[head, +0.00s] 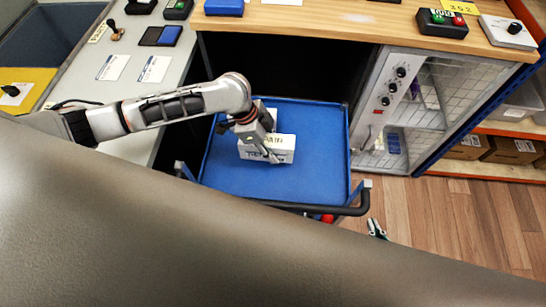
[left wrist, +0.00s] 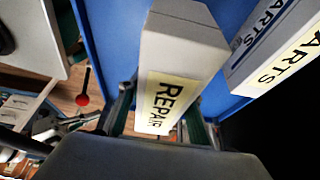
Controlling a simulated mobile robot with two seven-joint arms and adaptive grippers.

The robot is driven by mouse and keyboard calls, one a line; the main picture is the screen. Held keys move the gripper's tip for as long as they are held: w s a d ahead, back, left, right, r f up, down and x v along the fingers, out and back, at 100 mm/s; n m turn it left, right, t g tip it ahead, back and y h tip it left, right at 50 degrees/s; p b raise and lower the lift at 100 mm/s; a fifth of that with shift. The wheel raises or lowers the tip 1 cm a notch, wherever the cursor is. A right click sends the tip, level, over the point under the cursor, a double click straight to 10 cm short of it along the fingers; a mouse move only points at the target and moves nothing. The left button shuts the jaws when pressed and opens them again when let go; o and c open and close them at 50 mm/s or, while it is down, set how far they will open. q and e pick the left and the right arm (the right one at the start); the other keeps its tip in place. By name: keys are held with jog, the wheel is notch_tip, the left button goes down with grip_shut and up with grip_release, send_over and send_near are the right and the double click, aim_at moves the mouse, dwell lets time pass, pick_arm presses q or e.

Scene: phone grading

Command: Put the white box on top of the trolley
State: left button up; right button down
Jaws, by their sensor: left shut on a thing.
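A white box with a yellow REPAIR label (head: 283,156) is over the blue top of the trolley (head: 225,178), near its middle. My left gripper (head: 268,152) reaches down from above and is shut on this box. In the left wrist view the REPAIR box (left wrist: 183,45) is between the fingers. I cannot tell whether its base touches the blue top. A second white box, labelled PARTS (left wrist: 275,40), is beside it on the trolley, mostly hidden behind my arm in the head view. My right gripper (head: 377,230) shows only as dark tips near the trolley's front right corner.
A grey table (head: 125,90) with cards stands left of the trolley. A wooden counter (head: 320,18) runs along the back. A metal cabinet with knobs (head: 388,105) stands close on the right. The trolley's black handle (head: 340,210) is at the front. Bare blue surface surrounds the boxes.

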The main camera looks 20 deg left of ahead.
pick_arm(q)
jog(key=shift+f+b, duration=0.6)
jog(key=shift+f, duration=2.05)
jog(key=shift+f, duration=0.15)
jog(key=o, duration=1.3)
jog(key=p+v, duration=0.2)
jog(key=v, duration=1)
jog(key=shift+r+p, duration=0.2)
jog(key=shift+p, duration=0.2)
